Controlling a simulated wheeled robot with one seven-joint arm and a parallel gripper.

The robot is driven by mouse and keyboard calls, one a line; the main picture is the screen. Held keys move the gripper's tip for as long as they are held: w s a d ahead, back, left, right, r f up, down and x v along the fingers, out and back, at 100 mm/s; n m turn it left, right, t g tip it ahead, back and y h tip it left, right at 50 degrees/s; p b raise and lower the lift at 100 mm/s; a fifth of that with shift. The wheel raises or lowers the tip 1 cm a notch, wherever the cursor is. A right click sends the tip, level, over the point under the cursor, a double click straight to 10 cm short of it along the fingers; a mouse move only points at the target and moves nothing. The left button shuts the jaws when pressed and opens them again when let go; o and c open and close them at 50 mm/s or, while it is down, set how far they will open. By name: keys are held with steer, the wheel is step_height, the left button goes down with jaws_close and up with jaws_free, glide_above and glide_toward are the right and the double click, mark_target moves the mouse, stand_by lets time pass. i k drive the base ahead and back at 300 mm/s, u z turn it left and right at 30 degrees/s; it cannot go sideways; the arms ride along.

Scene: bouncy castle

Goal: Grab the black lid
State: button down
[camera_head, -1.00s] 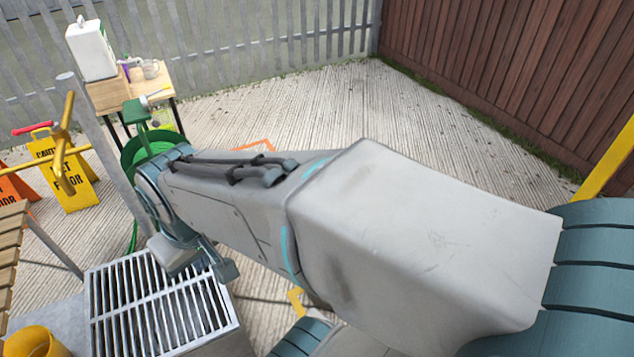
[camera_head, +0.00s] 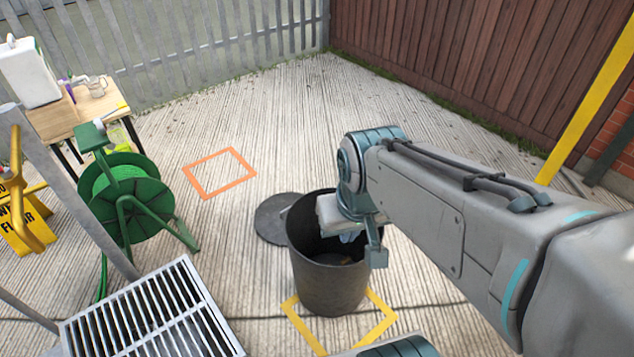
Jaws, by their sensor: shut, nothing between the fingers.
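The black lid (camera_head: 270,222) is a dark round disc with a small handle. It lies flat on the concrete just behind and left of the black bin (camera_head: 325,285), which hides part of it. The bin stands upright with its top open. My gripper (camera_head: 350,237) is over the bin's mouth, to the right of the lid and apart from it. It is shut and empty. My wrist hides most of it, and the fingertips are hard to make out.
A yellow outline (camera_head: 378,328) surrounds the bin's base; an orange outline (camera_head: 192,181) lies further back. A green hose reel (camera_head: 130,200), a metal grate (camera_head: 150,320) and a wooden table (camera_head: 60,118) are left. Back right ground is clear.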

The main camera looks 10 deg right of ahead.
mark_target(271, 216)
steer(key=z, duration=1.6)
steer(key=i, duration=3.4)
steer(key=u, duration=2.4)
steer(key=i, duration=0.9)
steer(key=u, duration=0.05)
